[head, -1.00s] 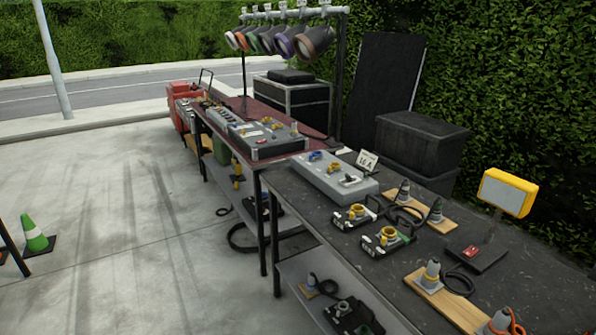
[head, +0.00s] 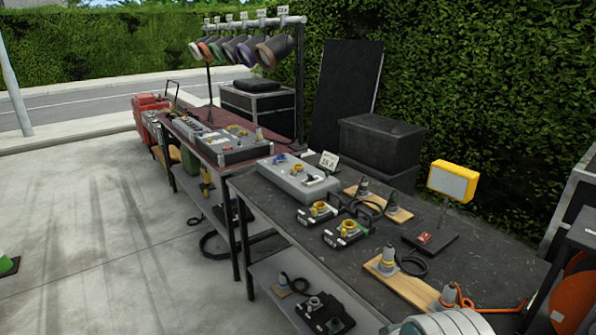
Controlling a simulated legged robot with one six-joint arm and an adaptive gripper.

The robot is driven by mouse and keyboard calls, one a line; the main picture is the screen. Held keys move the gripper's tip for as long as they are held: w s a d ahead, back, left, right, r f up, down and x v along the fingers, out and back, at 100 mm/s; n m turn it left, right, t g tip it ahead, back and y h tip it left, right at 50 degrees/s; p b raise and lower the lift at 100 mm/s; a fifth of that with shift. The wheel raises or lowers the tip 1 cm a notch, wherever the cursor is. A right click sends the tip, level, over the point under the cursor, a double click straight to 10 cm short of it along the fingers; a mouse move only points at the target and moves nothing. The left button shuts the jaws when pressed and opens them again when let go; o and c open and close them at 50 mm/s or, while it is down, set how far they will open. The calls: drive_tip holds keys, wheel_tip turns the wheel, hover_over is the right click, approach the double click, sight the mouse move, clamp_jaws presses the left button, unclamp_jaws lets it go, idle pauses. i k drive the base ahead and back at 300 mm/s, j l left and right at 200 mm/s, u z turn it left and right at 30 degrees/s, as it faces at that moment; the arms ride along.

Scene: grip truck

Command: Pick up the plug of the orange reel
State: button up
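A grey plug (head: 448,296) with an orange cable (head: 492,309) stands on the near end of a wooden board (head: 415,292) at the front right of the dark table. The cable loops up at the plug and runs right to the table's edge. An orange round shape (head: 573,300), which looks like the reel, sits at the right edge, partly cut off. A white rounded part of my arm shows at the bottom, just below the plug. My gripper's fingers are not in view.
The dark table (head: 480,262) also holds another grey plug (head: 387,259) with black cable, a yellow lamp (head: 453,181), socket units (head: 345,232) and a grey box (head: 297,181). A dark case (head: 571,205) stands at the right. Open concrete lies left.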

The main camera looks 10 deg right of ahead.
sight(447, 299)
drive_tip(key=i+j+z, duration=0.15)
drive_tip(key=z, duration=0.3)
drive_tip(key=i+j+z, duration=0.2)
drive_tip(key=z, duration=0.2)
